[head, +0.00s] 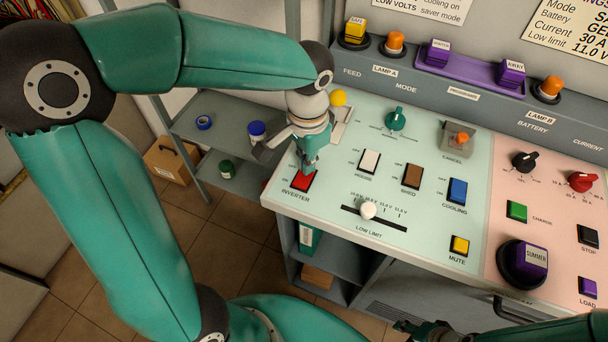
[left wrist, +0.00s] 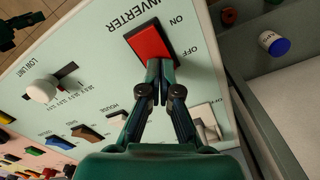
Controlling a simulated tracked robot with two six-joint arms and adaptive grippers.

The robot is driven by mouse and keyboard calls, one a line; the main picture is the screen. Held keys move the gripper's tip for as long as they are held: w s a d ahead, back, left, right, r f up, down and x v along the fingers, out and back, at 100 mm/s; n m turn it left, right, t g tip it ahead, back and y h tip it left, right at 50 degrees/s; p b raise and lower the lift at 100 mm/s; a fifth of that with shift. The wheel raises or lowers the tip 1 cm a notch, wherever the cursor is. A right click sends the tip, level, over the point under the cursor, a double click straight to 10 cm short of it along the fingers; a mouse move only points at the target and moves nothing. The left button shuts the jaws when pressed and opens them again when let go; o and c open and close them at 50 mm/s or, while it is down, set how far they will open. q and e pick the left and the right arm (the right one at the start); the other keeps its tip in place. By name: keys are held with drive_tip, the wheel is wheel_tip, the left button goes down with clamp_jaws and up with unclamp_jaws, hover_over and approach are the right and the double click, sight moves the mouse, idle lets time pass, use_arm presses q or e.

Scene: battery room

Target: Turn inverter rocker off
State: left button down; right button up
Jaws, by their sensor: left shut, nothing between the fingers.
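The red inverter rocker (head: 302,182) sits at the near left corner of the pale green panel (head: 330,205), above the INVERTER label. It also shows in the left wrist view (left wrist: 148,40), with ON and OFF printed beside it. My left gripper (head: 308,168) is shut and empty, pointing down at the rocker's OFF end. In the left wrist view its closed fingertips (left wrist: 160,66) overlap that end's edge; I cannot tell whether they touch it. The rocker's tilt is unclear. My right gripper (head: 424,328) shows partly at the bottom edge, its fingers unclear.
The white house rocker (head: 369,161), brown shed rocker (head: 412,176) and blue cooling rocker (head: 457,191) stand to the right. The low limit slider's white knob (head: 368,210) is close on the near side. A grey shelf (head: 205,125) stands left of the panel.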

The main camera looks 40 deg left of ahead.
use_arm(q)
drive_tip(key=shift+r+p, duration=2.9)
drive_tip(key=shift+r, duration=0.6)
use_arm(e)
wheel_tip(320, 180, up, 6)
drive_tip(key=shift+f, duration=0.15)
use_arm(q)
drive_tip(key=shift+s+f, duration=0.1)
drive_tip(key=shift+f, duration=0.05)
use_arm(e)
drive_tip(key=shift+s, duration=0.1)
